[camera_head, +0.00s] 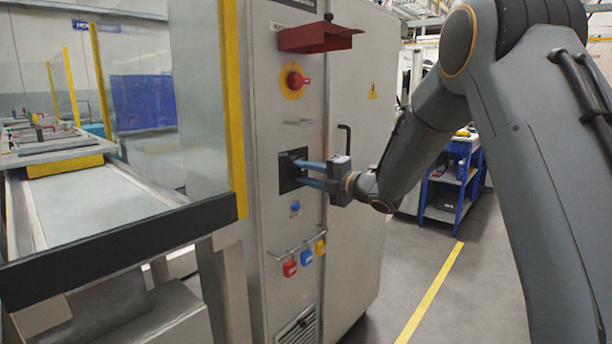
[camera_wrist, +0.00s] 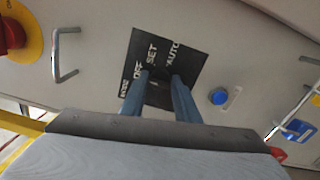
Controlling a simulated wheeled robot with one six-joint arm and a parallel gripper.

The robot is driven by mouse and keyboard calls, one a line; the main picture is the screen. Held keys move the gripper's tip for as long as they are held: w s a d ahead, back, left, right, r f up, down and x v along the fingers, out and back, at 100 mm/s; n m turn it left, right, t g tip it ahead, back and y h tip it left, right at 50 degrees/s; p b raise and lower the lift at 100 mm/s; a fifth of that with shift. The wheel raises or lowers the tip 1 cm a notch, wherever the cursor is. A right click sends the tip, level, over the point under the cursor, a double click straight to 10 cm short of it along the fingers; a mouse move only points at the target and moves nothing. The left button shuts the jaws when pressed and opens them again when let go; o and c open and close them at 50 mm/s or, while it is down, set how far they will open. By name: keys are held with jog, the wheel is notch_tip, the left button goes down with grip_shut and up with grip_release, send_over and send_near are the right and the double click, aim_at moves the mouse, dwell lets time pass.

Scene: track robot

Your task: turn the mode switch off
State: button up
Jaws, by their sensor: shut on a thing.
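The mode switch's black plate (camera_head: 287,184) is on the front of the grey cabinet. It also shows in the wrist view (camera_wrist: 190,72), tilted, with white lettering that includes OFF, SET and AUTO. My gripper (camera_head: 301,171) reaches the plate from the right, its two blue fingers pointing at it. In the wrist view my gripper (camera_wrist: 158,78) is shut on the dark switch knob (camera_wrist: 158,93), with one finger on each side. The fingers hide much of the knob, and I cannot tell which word it points to.
A red knob on a yellow disc (camera_head: 294,81) and a red hood (camera_head: 318,37) are above the plate. A metal handle (camera_head: 300,122) is just above it. A blue button (camera_head: 295,207) and hanging padlocks (camera_head: 306,257) are below. A glass guard (camera_head: 205,90) stands left.

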jog(key=shift+a+f, duration=0.1)
jog(key=o, duration=1)
jog(key=shift+s+a, duration=0.1)
jog(key=shift+c, duration=0.2)
jog(key=v, duration=0.8)
jog(key=shift+b, duration=0.4)
